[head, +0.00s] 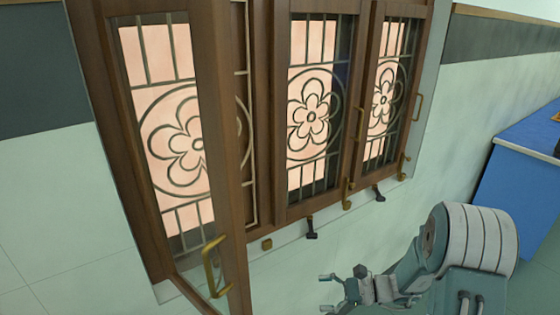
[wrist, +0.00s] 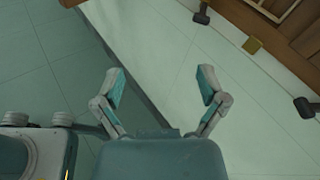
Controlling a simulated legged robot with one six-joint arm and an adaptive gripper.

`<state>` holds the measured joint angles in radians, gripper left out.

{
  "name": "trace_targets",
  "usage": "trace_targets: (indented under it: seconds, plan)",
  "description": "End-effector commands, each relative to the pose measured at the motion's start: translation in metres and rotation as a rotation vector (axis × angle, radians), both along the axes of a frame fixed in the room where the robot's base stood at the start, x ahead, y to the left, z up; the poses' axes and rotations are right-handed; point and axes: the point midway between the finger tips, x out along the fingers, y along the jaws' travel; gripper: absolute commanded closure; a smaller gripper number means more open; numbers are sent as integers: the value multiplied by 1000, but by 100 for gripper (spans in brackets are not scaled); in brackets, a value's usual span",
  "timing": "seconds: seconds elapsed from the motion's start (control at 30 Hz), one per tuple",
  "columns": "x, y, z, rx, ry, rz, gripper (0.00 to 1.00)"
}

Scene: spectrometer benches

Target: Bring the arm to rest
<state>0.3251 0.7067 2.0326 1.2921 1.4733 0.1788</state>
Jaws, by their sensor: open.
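My gripper (head: 324,292) shows at the bottom of the head view, on the end of my arm. It is apart from the window and the wall. In the wrist view my gripper (wrist: 162,82) has its two fingers spread wide, with nothing between them. Pale wall and floor lie beyond the fingers. My arm looks folded low in the head view, with its large round joint at the lower right.
A wooden window (head: 272,205) with flower grilles fills the upper left. Its left sash (head: 222,150) stands swung open, with a brass handle (head: 212,265). Dark latches (head: 311,229) sit along the sill. A blue bench (head: 515,185) stands at the right.

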Motion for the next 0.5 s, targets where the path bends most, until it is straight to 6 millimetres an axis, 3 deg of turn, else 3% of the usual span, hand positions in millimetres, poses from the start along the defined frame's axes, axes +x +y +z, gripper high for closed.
trace_targets:
  seconds: [0.3, 0.5]
  plan:
    - [-54, 22, 64, -311, -233, 276, 9]
    - [-90, 21, 95, -522, -401, 441, 9]
